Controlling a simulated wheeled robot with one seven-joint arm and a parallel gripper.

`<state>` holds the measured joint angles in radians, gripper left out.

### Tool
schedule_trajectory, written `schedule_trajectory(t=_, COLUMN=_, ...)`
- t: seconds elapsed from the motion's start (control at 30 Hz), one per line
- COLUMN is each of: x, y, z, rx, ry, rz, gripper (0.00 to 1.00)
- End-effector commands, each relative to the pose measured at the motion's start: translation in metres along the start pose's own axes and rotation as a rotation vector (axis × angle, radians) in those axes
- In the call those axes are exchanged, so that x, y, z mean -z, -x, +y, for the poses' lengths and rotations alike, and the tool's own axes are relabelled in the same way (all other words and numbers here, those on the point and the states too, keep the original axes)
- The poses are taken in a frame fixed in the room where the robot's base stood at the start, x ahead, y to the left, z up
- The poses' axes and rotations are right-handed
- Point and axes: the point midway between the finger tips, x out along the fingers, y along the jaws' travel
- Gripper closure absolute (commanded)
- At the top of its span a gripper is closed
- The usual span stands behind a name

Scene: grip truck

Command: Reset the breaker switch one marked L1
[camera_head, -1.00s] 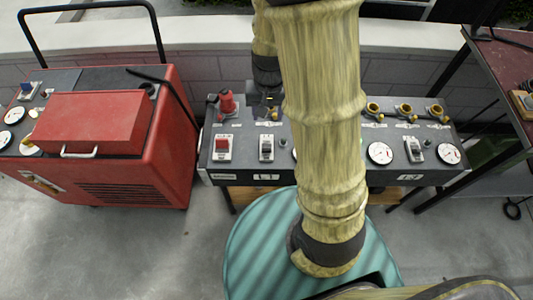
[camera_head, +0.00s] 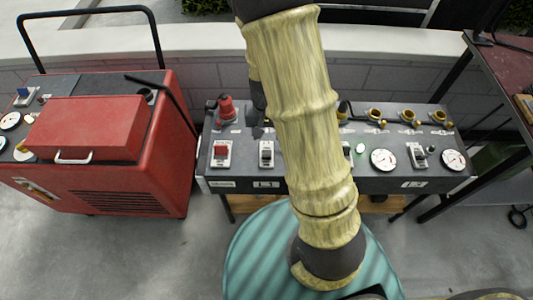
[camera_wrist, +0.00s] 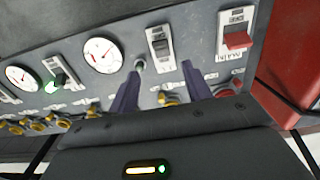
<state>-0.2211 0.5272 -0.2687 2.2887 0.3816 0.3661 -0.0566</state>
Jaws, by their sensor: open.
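The L1 breaker switch (camera_head: 266,154) is a dark rocker on a white plate. It sits on the sloping grey panel (camera_head: 300,185), above a white label reading L1 (camera_head: 266,184). It also shows in the wrist view (camera_wrist: 160,44), where the panel appears turned over. My gripper (camera_wrist: 160,68) is open and empty, its two dark fingers pointing toward this switch with the tips to either side of its near end. The gap to the panel is hard to judge. In the head view my gripper (camera_head: 257,128) is partly hidden by my arm, just behind the switch.
A red-rocker switch (camera_head: 221,153) and a red knob (camera_head: 226,107) are left of the L1 switch. Gauges (camera_head: 383,160), another switch (camera_head: 417,155) and yellow-ringed knobs (camera_head: 409,115) are to the right. A red cart (camera_head: 120,170) stands at left, a metal shelf (camera_head: 480,120) at right.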

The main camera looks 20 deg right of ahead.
Motion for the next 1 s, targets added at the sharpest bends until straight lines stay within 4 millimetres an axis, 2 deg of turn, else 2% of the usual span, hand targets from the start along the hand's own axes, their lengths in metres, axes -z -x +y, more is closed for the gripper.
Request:
schedule_trajectory(t=0.03, x=-0.001, y=-0.012, z=0.001, rx=-0.001, ry=-0.002, rz=-0.005, gripper=0.51)
schedule_trajectory(t=0.2, x=-0.001, y=-0.042, z=0.001, rx=-0.001, ry=-0.001, rz=-0.004, gripper=0.51)
schedule_trajectory(t=0.6, x=0.0, y=-0.106, z=0.0, rx=0.0, ry=-0.001, rz=-0.002, gripper=0.51)
schedule_trajectory(t=0.73, x=0.0, y=-0.114, z=0.0, rx=0.0, ry=-0.001, rz=0.0, gripper=0.51)
schedule_trajectory(t=1.0, x=0.0, y=-0.114, z=0.0, rx=0.001, ry=0.0, rz=0.001, gripper=0.51)
